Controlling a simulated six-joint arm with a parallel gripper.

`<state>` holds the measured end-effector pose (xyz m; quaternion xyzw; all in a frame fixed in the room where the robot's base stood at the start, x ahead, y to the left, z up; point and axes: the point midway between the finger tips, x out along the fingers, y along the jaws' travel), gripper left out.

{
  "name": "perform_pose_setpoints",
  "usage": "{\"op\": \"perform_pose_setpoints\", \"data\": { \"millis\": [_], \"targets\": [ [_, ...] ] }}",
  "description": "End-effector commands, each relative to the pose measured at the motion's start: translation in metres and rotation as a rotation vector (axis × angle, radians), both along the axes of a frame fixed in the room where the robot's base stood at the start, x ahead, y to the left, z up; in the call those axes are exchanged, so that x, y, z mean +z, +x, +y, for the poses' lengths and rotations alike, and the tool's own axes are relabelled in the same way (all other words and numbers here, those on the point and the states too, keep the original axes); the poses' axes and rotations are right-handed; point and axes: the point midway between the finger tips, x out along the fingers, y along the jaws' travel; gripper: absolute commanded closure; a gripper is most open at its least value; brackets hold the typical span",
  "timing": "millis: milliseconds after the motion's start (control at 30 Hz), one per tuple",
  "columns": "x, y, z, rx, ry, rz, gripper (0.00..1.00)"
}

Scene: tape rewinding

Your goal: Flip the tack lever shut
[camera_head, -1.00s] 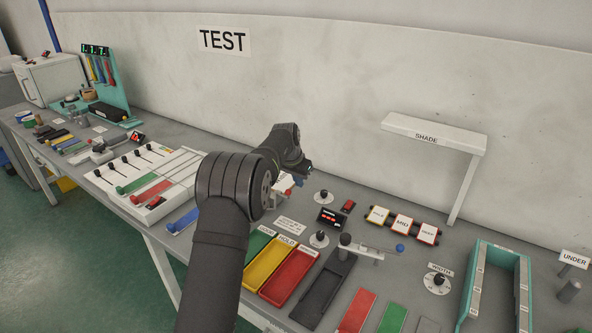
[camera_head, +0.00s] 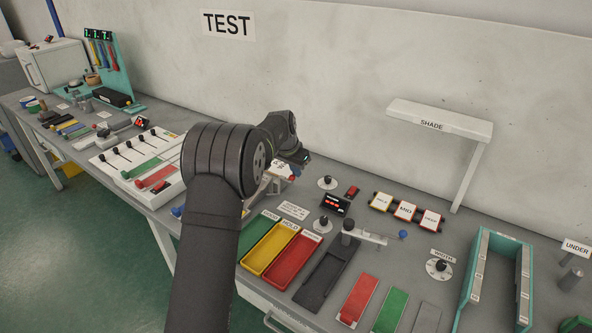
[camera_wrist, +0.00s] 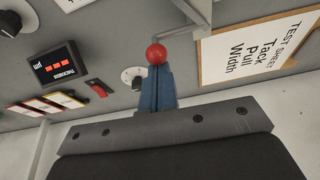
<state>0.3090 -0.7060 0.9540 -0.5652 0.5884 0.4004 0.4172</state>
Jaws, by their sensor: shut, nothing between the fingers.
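A lever with a red ball end (camera_wrist: 156,54) on a thin grey arm, taken to be the tack lever, shows at the top middle of the wrist view. My gripper (camera_wrist: 158,72) has its blue fingers shut together, with their tips right at the ball. I cannot tell whether they touch it. In the head view my gripper is mostly hidden behind my arm, close to a white fixture. A small red spot (camera_head: 292,179) there may be the same ball. The lever's pivot is not clear.
A test sheet card (camera_wrist: 262,45) lies beside the lever. The thickness display (camera_wrist: 58,67), a red switch (camera_wrist: 97,88) and a dial (camera_wrist: 134,76) are close by. Coloured trays (camera_head: 270,248) and a shade stand (camera_head: 440,120) are to the right in the head view.

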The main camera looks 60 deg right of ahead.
Motion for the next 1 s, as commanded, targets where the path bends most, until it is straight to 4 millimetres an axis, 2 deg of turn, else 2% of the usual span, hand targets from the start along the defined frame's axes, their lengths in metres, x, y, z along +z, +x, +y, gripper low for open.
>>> {"op": "perform_pose_setpoints", "data": {
  "millis": [267, 767, 1000],
  "targets": [
    [0.0, -0.001, 0.009, -0.14, 0.002, 0.001, 1.0],
    [0.0, 0.0, 0.029, -0.506, 0.0, 0.0, 1.0],
    [0.0, 0.001, 0.035, -0.506, 0.001, 0.0, 1.0]
  ]
}}
